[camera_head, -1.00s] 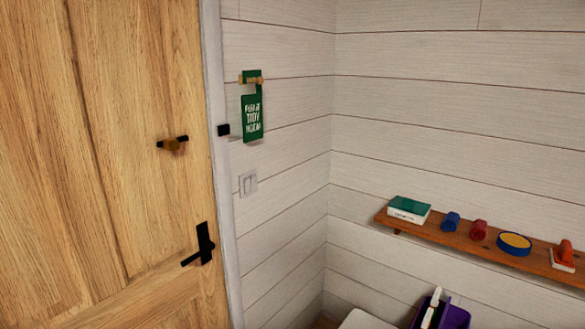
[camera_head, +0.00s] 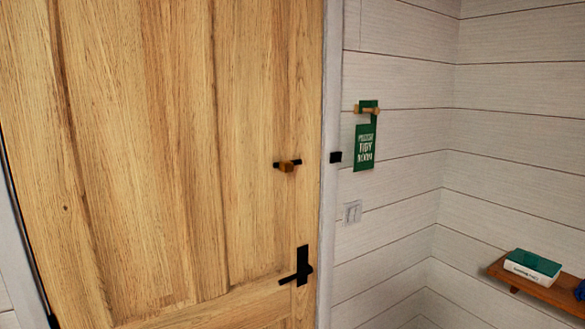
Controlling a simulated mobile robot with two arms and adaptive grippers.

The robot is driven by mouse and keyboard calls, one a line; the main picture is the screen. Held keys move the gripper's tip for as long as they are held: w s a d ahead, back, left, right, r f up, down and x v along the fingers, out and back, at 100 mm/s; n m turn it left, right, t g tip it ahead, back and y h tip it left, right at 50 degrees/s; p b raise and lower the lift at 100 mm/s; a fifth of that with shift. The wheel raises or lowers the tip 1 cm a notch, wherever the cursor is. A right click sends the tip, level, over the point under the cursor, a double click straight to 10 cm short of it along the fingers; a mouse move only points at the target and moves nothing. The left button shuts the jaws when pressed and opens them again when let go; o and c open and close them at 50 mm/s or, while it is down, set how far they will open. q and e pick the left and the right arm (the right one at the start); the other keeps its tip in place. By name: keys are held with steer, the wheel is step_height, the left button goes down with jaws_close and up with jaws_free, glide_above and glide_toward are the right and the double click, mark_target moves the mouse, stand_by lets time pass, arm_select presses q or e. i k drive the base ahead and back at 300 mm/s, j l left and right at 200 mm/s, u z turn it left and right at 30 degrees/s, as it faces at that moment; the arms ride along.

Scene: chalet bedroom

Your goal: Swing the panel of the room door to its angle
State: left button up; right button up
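The room door panel (camera_head: 170,150) is light wood and fills the left and middle of the head view. It looks shut, lying against its white frame (camera_head: 332,110). A black lever handle (camera_head: 301,268) on a black plate sits low near its right edge. Above it is a small latch (camera_head: 287,165) with a wooden knob and a black bar. A black catch piece (camera_head: 335,157) is on the frame beside it. Dark hinge parts show along the door's left edge. Neither of my grippers is in view.
A green door sign (camera_head: 365,145) hangs from a wooden peg on the white plank wall. A light switch (camera_head: 352,211) is below it. A wooden shelf (camera_head: 500,272) with a green-and-white book (camera_head: 532,265) juts out at the lower right.

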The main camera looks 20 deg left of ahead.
mark_target(144, 140)
steer(key=u, duration=1.25)
